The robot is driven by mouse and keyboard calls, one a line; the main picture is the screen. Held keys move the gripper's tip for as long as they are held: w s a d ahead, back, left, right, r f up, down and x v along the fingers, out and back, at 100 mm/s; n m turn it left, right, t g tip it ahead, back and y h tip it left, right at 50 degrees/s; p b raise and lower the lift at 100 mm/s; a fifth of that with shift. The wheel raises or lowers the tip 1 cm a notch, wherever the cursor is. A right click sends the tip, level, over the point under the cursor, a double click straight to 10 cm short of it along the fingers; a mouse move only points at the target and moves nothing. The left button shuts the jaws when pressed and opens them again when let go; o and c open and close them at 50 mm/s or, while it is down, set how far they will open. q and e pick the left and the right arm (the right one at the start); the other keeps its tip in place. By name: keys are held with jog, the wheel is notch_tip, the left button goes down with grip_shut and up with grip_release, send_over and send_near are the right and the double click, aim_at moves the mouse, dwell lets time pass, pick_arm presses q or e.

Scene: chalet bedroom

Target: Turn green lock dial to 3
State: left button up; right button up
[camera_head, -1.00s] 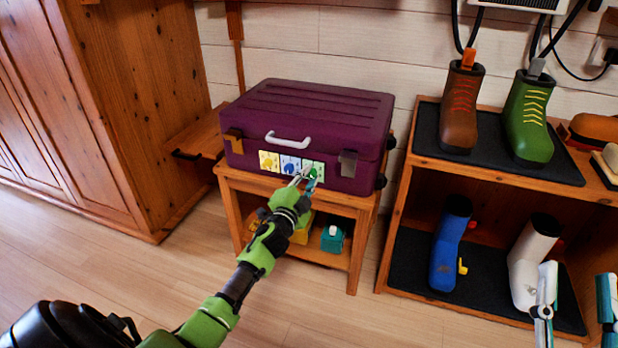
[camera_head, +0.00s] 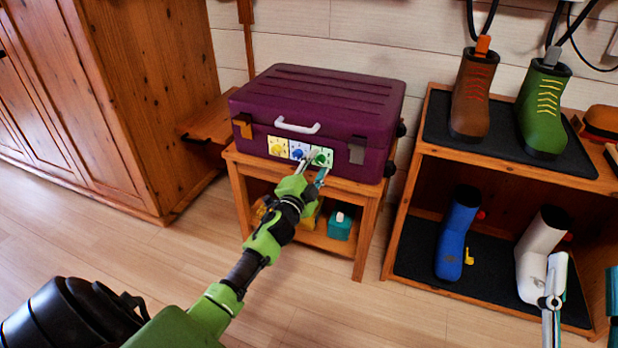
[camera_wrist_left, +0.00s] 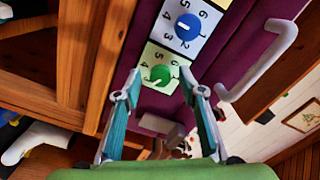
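The green lock dial (camera_head: 320,158) is at the right end of a row of three dials on the front of a purple suitcase (camera_head: 318,100). In the left wrist view the green dial (camera_wrist_left: 160,75) sits between the spread fingertips of my left gripper (camera_wrist_left: 160,83). The fingers are either side of it; contact cannot be told. Its white pointer slants toward the lower left, and the number there is unclear. In the head view my left gripper (camera_head: 313,168) is at this dial. My right gripper (camera_head: 583,290) is open and empty at the lower right, partly cut off.
The yellow dial (camera_head: 278,146) and blue dial (camera_head: 299,150) are left of the green one. A white handle (camera_head: 297,127) is above them. The suitcase is on a wooden stand (camera_head: 243,167). A shoe rack (camera_head: 395,240) with boots stands to the right. Open floor lies in front.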

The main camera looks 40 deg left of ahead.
pick_arm(q)
jog(key=v, duration=1.1)
